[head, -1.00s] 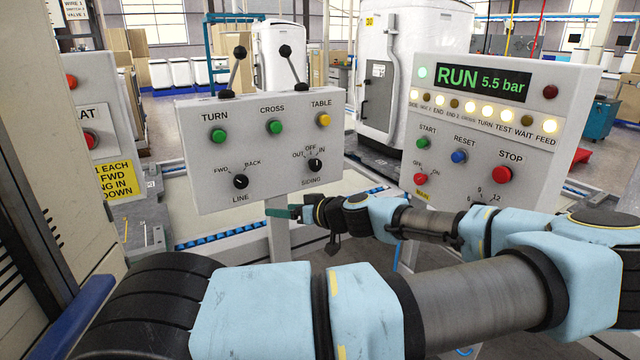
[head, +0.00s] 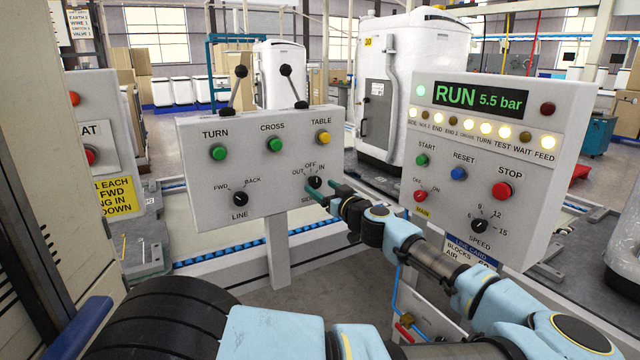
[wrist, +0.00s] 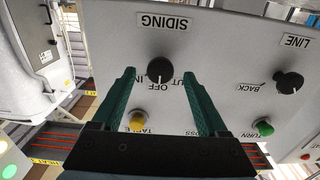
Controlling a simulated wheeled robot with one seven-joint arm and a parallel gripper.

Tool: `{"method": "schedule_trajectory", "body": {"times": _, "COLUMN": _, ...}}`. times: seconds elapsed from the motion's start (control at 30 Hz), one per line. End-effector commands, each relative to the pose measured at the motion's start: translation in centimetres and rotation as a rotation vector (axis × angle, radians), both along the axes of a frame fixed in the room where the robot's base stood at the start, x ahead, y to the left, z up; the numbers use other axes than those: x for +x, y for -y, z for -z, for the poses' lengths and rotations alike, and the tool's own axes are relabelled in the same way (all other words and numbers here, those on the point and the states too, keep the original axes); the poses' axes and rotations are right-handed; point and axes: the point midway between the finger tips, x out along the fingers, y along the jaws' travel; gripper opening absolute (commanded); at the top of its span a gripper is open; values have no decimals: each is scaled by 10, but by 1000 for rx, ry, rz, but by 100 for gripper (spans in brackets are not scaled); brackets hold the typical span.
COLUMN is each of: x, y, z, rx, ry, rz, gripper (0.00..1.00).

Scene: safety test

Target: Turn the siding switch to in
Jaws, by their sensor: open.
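The siding switch (head: 315,182) is a black knob at the lower right of the grey control panel (head: 262,205), with OUT, OFF and IN marked around it. In the wrist view the panel is upside down and the siding knob (wrist: 160,69) has its white mark towards OFF. My gripper (head: 322,191) is open in front of the knob, its green fingers partly covering the SIDING label in the head view. In the wrist view my gripper (wrist: 160,76) has one finger on each side of the knob, with gaps visible. Whether the tips reach the knob's depth I cannot tell.
The line knob (head: 240,198) is on the panel's left, below the green turn button (head: 218,152), green cross button (head: 273,144) and yellow table button (head: 323,138). Two levers (head: 287,72) stand on top. A second panel (head: 510,240) reading RUN stands to the right.

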Motion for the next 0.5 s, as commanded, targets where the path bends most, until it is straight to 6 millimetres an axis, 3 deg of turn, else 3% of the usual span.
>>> {"method": "schedule_trajectory", "body": {"times": 0.2, "x": 15, "y": -7, "z": 0, "rx": 0, "ry": 0, "rz": 0, "gripper": 76}}
{"method": "schedule_trajectory", "body": {"times": 0.5, "x": 15, "y": -8, "z": 0, "rx": 0, "ry": 0, "rz": 0, "gripper": 74}}
